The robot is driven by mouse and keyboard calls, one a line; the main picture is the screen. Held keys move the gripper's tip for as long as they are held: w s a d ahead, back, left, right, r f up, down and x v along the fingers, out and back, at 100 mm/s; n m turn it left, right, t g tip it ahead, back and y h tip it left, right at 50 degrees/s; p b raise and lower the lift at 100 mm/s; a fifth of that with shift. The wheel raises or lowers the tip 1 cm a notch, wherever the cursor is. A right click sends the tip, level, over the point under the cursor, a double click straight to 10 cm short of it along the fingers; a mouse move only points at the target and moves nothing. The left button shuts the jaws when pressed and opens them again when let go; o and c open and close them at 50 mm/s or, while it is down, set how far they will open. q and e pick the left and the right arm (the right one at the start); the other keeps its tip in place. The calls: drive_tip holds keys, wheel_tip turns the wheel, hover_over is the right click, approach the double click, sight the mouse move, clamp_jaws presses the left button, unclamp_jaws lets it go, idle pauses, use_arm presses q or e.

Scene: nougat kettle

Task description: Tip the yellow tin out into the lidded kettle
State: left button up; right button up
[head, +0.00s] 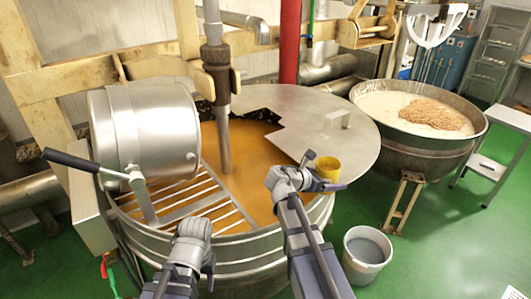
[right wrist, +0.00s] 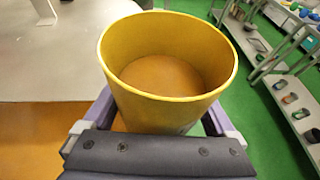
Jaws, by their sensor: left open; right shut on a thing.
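The lidded kettle (head: 250,250) is a large steel vessel at the centre of the head view. Its grey half lid (head: 335,115) covers the back right, and orange-brown mass (head: 247,150) shows in the open part. The yellow tin (head: 327,166) is upright above the lid's front right edge, held by my right gripper (head: 325,183). In the right wrist view the tin (right wrist: 168,110) is between the fingers, mouth up, with a flat brownish surface inside; I cannot tell contents from bottom. My left gripper (head: 193,230) is open over the kettle's front rim; its fingertips are hard to make out.
A bar grate (head: 185,195) covers the kettle's front left opening. A steel drum with a black-handled lever (head: 75,160) stands over the left side, and a vertical shaft (head: 222,130) enters the mass. A bucket (head: 367,247) and an open kettle (head: 430,150) are at right.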

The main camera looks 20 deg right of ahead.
use_arm(q)
drive_tip(key=shift+w+f, duration=0.1)
drive_tip(key=shift+f, duration=0.1)
use_arm(e)
drive_tip(key=w+a+f+n+t+y+b, duration=0.25)
drive_tip(key=w+a+n+t, duration=0.2)
drive_tip(key=w+a, duration=0.45)
drive_tip(key=w+a+f+n+t+y+b, duration=0.25)
drive_tip(key=w+a+t+y, duration=0.35)
drive_tip(key=a, duration=0.5)
wheel_tip(320, 180, up, 10)
drive_tip(key=w+m+t, duration=0.1)
drive_tip(key=m+t, duration=0.4)
drive_tip(key=m, duration=0.9)
drive_tip(key=shift+w+a+f+y+b, duration=0.15)
drive_tip(key=shift+w+y+b, duration=0.15)
drive_tip(key=shift+y, duration=0.15)
use_arm(q)
drive_tip(key=shift+d+f, duration=0.1)
drive_tip(key=shift+f, duration=2.55)
use_arm(e)
drive_tip(key=shift+s+d+r+m+t+h, duration=0.25)
drive_tip(key=shift+r+m, duration=0.35)
drive_tip(key=shift+m, duration=0.45)
drive_tip(key=shift+s+d+r+m+t+h, duration=0.25)
drive_tip(key=shift+d+r+m+h, duration=0.25)
drive_tip(key=shift+m, duration=0.5)
drive_tip(key=shift+s+d+r+m+t+h, duration=0.15)
drive_tip(key=shift+d+r+m+t, duration=0.1)
drive_tip(key=shift+r+m, duration=0.6)
